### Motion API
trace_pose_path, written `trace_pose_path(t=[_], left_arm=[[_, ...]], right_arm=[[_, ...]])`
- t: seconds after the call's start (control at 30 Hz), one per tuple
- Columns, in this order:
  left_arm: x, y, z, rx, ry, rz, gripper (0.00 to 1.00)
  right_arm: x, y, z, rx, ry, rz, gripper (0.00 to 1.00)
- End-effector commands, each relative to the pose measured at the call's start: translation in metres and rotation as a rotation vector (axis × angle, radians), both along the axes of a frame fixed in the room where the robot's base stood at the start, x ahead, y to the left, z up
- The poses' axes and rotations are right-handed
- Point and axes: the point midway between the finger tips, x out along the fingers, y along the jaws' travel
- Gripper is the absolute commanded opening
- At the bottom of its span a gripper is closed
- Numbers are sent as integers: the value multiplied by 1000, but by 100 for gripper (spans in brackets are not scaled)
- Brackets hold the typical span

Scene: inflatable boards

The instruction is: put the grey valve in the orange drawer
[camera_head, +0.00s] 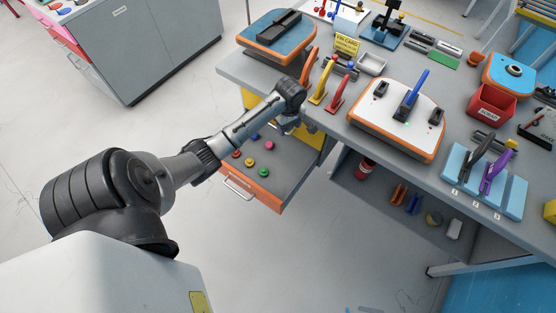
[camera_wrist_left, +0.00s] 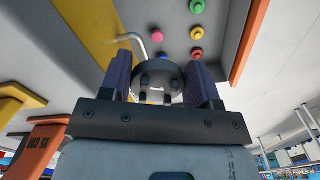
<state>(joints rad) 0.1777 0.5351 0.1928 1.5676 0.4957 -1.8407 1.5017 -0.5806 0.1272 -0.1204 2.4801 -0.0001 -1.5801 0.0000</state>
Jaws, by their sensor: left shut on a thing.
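The orange drawer (camera_head: 250,189) stands pulled open under the workbench in the head view, with several coloured knobs on its grey floor. The drawer floor also shows in the left wrist view (camera_wrist_left: 222,22), with its orange front at the right. My left gripper (camera_head: 293,128) is near the bench edge, above the back part of the open drawer. In the left wrist view it is shut on the grey valve (camera_wrist_left: 157,84), a round grey body with dark studs between the two fingers. In the head view the arm largely hides the valve. My right gripper is not in view.
A yellow drawer front (camera_head: 309,149) with a bent metal handle (camera_wrist_left: 136,40) is close to the gripper. Yellow and red levers (camera_head: 337,92) stand on the bench edge above. A white board (camera_head: 395,117) lies to the right. The floor left of the drawer is clear.

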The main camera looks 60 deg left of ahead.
Motion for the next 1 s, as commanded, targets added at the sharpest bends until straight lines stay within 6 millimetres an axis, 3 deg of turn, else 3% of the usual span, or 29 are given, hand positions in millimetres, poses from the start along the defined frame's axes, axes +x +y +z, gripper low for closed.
trace_pose_path(t=[0.03,0.7,1.0], left_arm=[[-1,0,-15,-1,4,3,33],[-1,0,-185,0,2,1,33],[-1,0,-224,0,1,1,33]], right_arm=[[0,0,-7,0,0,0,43],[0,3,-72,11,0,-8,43],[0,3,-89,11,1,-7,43]])
